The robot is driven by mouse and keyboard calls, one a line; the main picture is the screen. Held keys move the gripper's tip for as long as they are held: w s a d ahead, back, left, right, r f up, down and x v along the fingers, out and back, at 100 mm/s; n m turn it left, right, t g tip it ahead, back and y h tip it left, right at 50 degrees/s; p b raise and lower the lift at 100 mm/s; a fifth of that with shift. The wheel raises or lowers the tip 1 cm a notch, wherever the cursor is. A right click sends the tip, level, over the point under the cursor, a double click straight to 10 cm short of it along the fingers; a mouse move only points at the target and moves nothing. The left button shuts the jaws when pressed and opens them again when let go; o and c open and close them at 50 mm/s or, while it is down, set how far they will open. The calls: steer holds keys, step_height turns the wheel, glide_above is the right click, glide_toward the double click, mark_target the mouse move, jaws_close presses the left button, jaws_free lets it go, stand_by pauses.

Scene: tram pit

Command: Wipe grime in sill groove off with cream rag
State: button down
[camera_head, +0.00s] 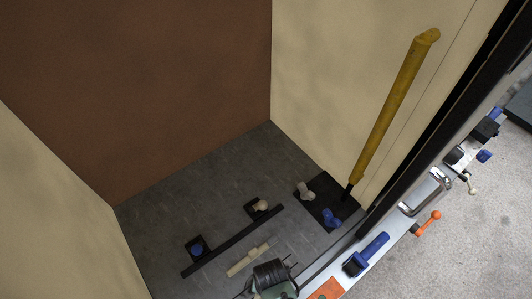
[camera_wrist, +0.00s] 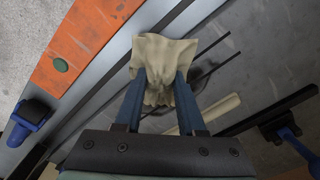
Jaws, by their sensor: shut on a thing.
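The cream rag (camera_wrist: 163,52) is pinched between the two blue fingers of my gripper (camera_wrist: 160,82) in the wrist view. It bunches between the fingers and spreads out past their tips. The rag lies over or just above the grey metal sill (camera_wrist: 102,82), beside the floor; I cannot tell whether it touches. The sill's long grooves run diagonally. In the head view the rag cannot be made out.
A dark bar (camera_head: 232,240), a cream stick (camera_head: 250,257) and a black mat (camera_head: 323,203) lie on the floor. A yellow post (camera_head: 392,108) rises by the right wall.

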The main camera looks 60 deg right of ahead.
steer(key=shift+s+d, duration=0.15)
steer(key=shift+d, duration=0.25)
steer(key=shift+w+d, duration=0.25)
steer(key=shift+w, duration=0.5)
steer(key=shift+w+d+f+b, duration=0.1)
steer(key=shift+w+d+b, duration=0.1)
steer(key=shift+w+b, duration=0.35)
steer(key=shift+w+d+f+b, duration=0.1)
steer(key=shift+w+d+b, duration=0.1)
steer(key=shift+w, duration=0.65)
steer(key=shift+r, duration=0.1)
steer(key=shift+w+r+p, duration=0.15)
steer(key=shift+r+p, duration=0.3)
steer(key=shift+p, duration=0.2)
steer(key=shift+w+d+b, duration=0.3)
steer(key=shift+w+b, duration=0.1)
steer(key=shift+w, duration=0.4)
